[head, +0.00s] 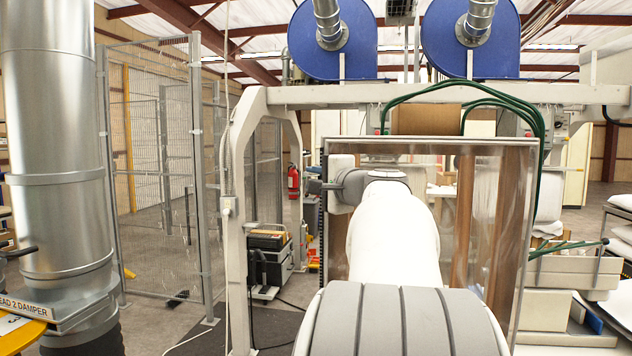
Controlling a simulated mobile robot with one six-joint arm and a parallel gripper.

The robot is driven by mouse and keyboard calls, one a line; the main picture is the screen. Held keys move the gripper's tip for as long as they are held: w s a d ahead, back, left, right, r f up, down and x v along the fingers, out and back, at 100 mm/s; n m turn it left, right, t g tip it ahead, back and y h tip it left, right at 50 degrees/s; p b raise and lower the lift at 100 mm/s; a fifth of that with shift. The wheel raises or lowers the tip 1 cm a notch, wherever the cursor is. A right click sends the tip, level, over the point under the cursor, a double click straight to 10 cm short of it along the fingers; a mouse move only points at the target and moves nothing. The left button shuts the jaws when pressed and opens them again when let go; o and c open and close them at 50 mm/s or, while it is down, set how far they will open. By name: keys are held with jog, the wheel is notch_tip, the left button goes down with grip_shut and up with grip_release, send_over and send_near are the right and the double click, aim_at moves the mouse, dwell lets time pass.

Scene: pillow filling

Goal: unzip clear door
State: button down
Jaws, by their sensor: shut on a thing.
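The clear door (507,215) is a see-through plastic sheet in a pale frame, hanging upright in front of the machine. A dark toothed zipper strip (323,235) runs down its left edge. My gripper (313,187) is at the upper part of this edge, pointing left, with its dark fingers at the strip. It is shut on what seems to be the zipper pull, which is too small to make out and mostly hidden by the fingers. My white and grey arm covers the middle and lower part of the door.
A grey machine frame (238,190) stands left of the door, with a crossbeam above. Green hoses (470,85) loop over the door's top. A large metal duct (55,150) and mesh fence (160,150) are further left. Boxes and shelves (575,270) stand at right.

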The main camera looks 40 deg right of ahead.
notch_tip(320, 180, down, 16)
jog(key=b, duration=1.6)
jog(key=shift+r, duration=0.15)
jog(key=c, duration=1.3)
grip_release()
jog(key=shift+s+a+b, duration=0.15)
jog(key=shift+s+b, duration=0.1)
jog(key=shift+s, duration=1.7)
jog(key=shift+s+a+b, duration=0.15)
jog(key=shift+s+b, duration=0.05)
jog(key=shift+s, duration=1.75)
jog(key=shift+c, duration=0.3)
